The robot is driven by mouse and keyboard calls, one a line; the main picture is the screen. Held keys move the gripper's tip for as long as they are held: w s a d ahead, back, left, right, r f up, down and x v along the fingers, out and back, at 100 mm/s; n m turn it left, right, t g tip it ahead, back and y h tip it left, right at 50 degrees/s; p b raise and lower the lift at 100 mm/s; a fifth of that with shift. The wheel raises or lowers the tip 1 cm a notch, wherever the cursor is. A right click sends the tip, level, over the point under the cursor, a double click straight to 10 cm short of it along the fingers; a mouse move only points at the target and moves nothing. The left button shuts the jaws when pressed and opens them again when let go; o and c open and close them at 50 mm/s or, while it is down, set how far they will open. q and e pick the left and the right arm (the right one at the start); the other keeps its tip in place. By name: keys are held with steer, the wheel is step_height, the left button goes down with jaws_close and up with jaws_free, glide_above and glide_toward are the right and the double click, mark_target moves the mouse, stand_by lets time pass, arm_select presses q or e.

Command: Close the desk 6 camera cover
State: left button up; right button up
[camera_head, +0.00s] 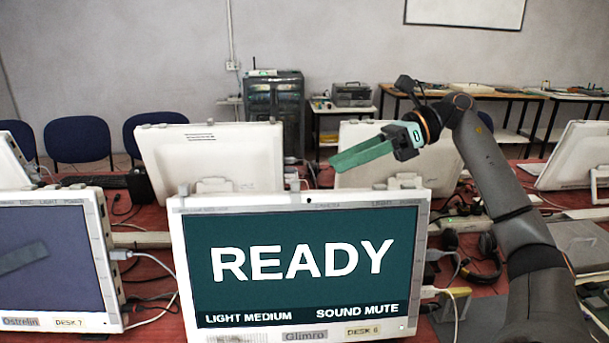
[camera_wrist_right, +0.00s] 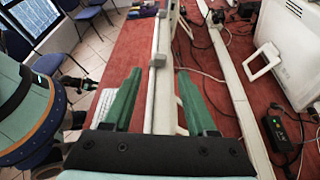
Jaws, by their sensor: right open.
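The desk 6 monitor (camera_head: 304,262) stands at the front centre in the head view, its teal screen reading READY and its lower label reading DESK 6. A dark camera dot (camera_head: 308,199) shows in the middle of its top bezel; whether a cover part sits beside it is too small to tell. My right gripper (camera_head: 338,163) has green fingers and hangs above the monitor's top edge, apart from it in the head view. In the right wrist view the gripper (camera_wrist_right: 159,74) is open and empty, with a thin white monitor edge (camera_wrist_right: 161,100) running between its fingers.
The desk 7 monitor (camera_head: 50,262) stands close on the left. White monitor backs (camera_head: 213,155) rise behind. Cables and headphones (camera_head: 487,262) lie on the red table right of desk 6. The space above the monitors is mostly free.

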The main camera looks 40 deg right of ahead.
mark_target(305, 191)
steer(key=p+x, duration=0.1)
steer(key=x, duration=0.7)
steer(key=shift+w, duration=0.1)
jaws_close()
stand_by(1.2)
